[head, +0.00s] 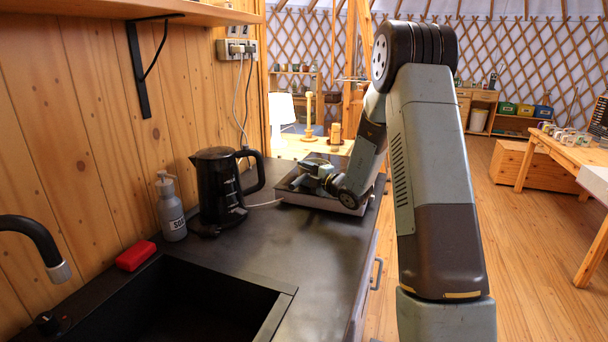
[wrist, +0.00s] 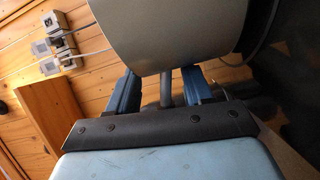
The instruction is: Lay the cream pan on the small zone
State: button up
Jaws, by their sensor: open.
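The cream pan (wrist: 165,35) fills the top middle of the wrist view. Its thin grey handle (wrist: 166,90) runs down between the two blue fingers of my gripper (wrist: 160,76). The fingers stand apart, with a gap on each side of the handle. In the head view my gripper (head: 312,180) is low over the hob (head: 318,203), at the far end of the counter. The pan there is small and mostly hidden by my gripper and arm. I cannot make out the small zone in either view.
A black kettle (head: 218,190) stands left of the hob, near the wooden wall. A grey soap bottle (head: 171,210), a red sponge (head: 136,256) and the sink (head: 165,305) are nearer. Sockets (head: 237,48) with cables are on the wall. The counter before the hob is clear.

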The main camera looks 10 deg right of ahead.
jog(key=v, duration=1.1)
jog(key=s+a+r+n+g, duration=0.3)
jog(key=s+a+n+g, duration=0.15)
jog(key=s+n, duration=0.35)
jog(key=s+a+r+n+g+y, duration=0.1)
jog(key=s+a+r+n+g, duration=0.35)
jog(key=n, duration=0.45)
jog(key=s+a+r+n+g, duration=0.25)
jog(key=s+a+n, duration=0.35)
jog(key=s+n, duration=0.3)
jog(key=s+d+r+n+t+h, duration=0.1)
jog(key=s+d+r+n+h, duration=0.1)
jog(key=s+d+n+h, duration=0.3)
jog(key=s+d+r+n+t+h, duration=0.1)
jog(key=s+d+n+h, duration=0.4)
jog(key=s+n, duration=0.7)
jog(key=shift+d+r+n+h, duration=0.35)
jog(key=shift+r+n, duration=0.55)
jog(key=shift+n, duration=2)
jog(key=shift+s, duration=0.2)
